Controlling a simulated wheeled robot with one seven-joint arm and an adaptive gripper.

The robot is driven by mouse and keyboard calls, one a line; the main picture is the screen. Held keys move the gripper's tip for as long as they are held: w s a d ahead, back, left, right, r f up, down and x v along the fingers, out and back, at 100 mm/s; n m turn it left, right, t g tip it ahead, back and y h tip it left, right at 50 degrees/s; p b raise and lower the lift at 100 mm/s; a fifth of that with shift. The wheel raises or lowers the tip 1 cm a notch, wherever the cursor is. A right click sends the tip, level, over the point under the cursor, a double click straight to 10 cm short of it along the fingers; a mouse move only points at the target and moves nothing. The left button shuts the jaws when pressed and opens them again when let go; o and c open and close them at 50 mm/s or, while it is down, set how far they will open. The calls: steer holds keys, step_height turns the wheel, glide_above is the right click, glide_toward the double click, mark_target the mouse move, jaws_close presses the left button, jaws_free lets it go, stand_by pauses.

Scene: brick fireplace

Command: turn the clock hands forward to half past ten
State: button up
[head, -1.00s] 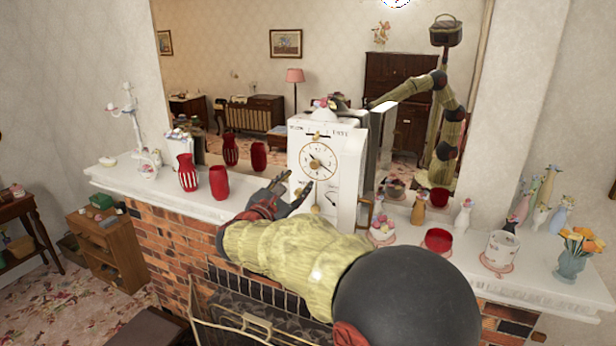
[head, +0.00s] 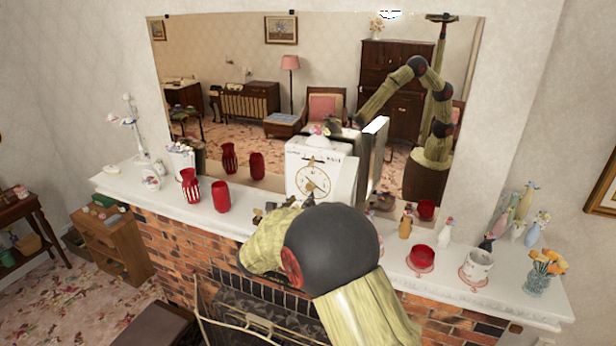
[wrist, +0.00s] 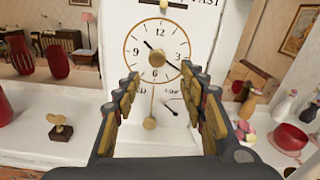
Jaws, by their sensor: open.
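The white clock (head: 334,164) stands on the mantel before the mirror. Its round gold-rimmed dial (wrist: 138,64) faces me in the wrist view. A short dark hand (wrist: 149,43) points up-left, near ten. A thinner hand (wrist: 171,64) points down-right, between four and five. Below the dial hang a gold pendulum bob (wrist: 150,123) and a small pointer (wrist: 168,104). My gripper (wrist: 160,76) is open and empty, its fingers apart on both sides below the dial. I cannot tell whether it touches the clock. In the head view my arm hides the gripper and the clock's lower part.
Red vases (head: 221,197) stand left of the clock. A small brown object (wrist: 58,130) lies on the mantel at left. Right of the clock are a red bowl (head: 421,257), a white cup (head: 478,264) and figurines (head: 445,232). The mirror (head: 230,60) is behind.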

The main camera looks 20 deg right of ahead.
mark_target(309, 188)
steer(key=w+d+n+p, duration=0.1)
steer(key=w+d, duration=0.1)
steer(key=w+d+n, duration=0.2)
steer(key=w+d, duration=0.1)
steer(key=shift+w+d+r+t+p, duration=0.1)
steer(key=shift+w+t+p, duration=0.2)
steer(key=shift+w+p, duration=0.05)
stand_by(0.3)
steer(key=shift+c, duration=1.3)
steer(key=c, duration=0.8)
jaws_close()
